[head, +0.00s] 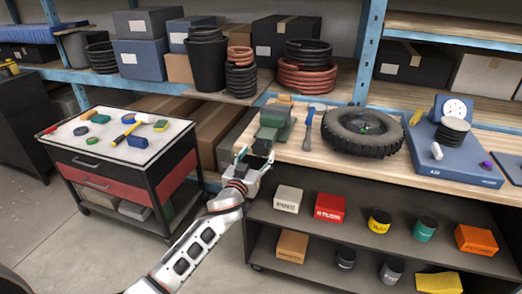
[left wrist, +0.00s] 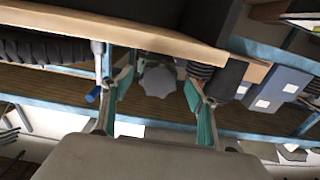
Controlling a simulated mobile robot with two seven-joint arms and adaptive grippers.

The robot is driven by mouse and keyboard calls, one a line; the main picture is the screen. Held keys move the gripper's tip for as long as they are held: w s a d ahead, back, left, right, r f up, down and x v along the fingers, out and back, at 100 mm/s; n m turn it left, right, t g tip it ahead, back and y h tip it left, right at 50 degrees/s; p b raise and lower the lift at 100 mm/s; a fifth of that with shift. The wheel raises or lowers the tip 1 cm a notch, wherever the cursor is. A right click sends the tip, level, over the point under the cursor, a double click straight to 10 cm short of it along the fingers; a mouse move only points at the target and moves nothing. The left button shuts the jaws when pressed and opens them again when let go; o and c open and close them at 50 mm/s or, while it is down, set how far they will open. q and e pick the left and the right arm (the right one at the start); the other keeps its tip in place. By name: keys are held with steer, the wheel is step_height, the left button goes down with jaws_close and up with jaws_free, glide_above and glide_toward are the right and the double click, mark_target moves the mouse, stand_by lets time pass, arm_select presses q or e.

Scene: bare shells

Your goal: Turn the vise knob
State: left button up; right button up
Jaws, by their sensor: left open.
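The green vise (head: 273,128) stands at the left front corner of the wooden workbench (head: 300,150). My left gripper (head: 255,157) is at the bench's front edge, just in front of the vise. In the left wrist view, a grey scalloped knob (left wrist: 159,81) shows between the two teal-padded fingers of my open left gripper (left wrist: 158,88). Gaps show on both sides of the knob, and no finger appears to touch it. I cannot tell how deep the knob sits between the fingers. The head view hides the knob behind the gripper. My right gripper is not in view.
A blue-handled tool (head: 308,128) and a black tire (head: 362,131) lie right of the vise. A blue scale (head: 455,155) stands further right. A tool cart (head: 118,160) stands at left, with open floor before it. Shelves below the benchtop hold small boxes and cans.

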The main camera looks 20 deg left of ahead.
mark_target(259, 151)
arm_select(q)
steer(key=shift+w+d, duration=0.1)
steer(key=shift+w, duration=1.55)
steer(key=c, duration=1.1)
